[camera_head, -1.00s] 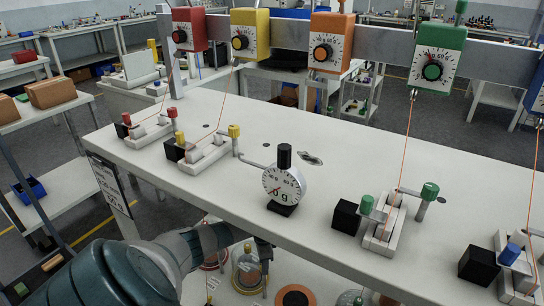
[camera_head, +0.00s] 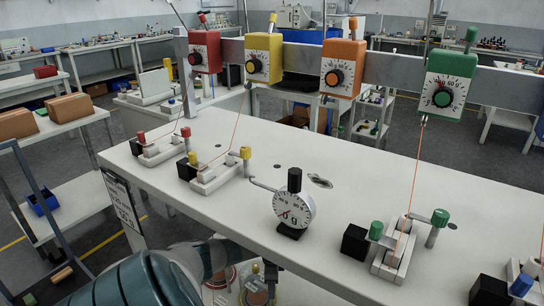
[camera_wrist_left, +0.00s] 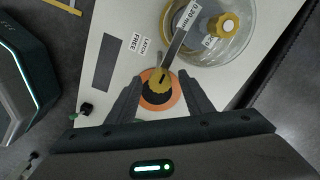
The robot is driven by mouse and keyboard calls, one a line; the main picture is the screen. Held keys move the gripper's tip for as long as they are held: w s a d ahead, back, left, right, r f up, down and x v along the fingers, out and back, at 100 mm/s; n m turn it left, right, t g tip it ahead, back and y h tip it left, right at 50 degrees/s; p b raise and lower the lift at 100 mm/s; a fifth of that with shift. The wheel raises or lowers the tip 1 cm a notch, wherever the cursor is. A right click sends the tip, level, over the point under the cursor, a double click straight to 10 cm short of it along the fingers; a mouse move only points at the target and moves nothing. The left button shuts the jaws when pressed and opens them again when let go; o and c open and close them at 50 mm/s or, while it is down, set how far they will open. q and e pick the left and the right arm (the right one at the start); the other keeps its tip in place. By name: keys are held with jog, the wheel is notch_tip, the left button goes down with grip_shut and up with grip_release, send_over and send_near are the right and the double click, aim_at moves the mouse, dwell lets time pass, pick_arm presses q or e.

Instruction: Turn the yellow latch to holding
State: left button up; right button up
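In the left wrist view, a yellow knob-like latch (camera_wrist_left: 158,78) sits on an orange disc (camera_wrist_left: 148,101) with a dark centre. A dark bar (camera_wrist_left: 178,45) runs from near it toward the upper right, and a label (camera_wrist_left: 138,42) reading "LATCH FREE" lies beside it. My left gripper (camera_wrist_left: 160,80) is open, its two fingers on either side of the latch with gaps. Whether the fingers are level with the latch is unclear. In the head view my left gripper (camera_head: 270,271) is partly hidden below the bench's front edge. My right gripper is not in view.
A clear round bowl or dome (camera_wrist_left: 222,32) with a yellow knob stands close to the latch in the wrist view. In the head view, the white bench (camera_head: 215,212) overhangs my left arm, carrying a round dial gauge (camera_head: 294,209) and lever blocks. Coloured dial boxes (camera_head: 263,57) hang above.

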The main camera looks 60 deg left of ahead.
pick_arm(q)
jog(key=shift+r, duration=0.4)
jog(key=shift+r+p, duration=0.75)
jog(key=shift+r, duration=2.55)
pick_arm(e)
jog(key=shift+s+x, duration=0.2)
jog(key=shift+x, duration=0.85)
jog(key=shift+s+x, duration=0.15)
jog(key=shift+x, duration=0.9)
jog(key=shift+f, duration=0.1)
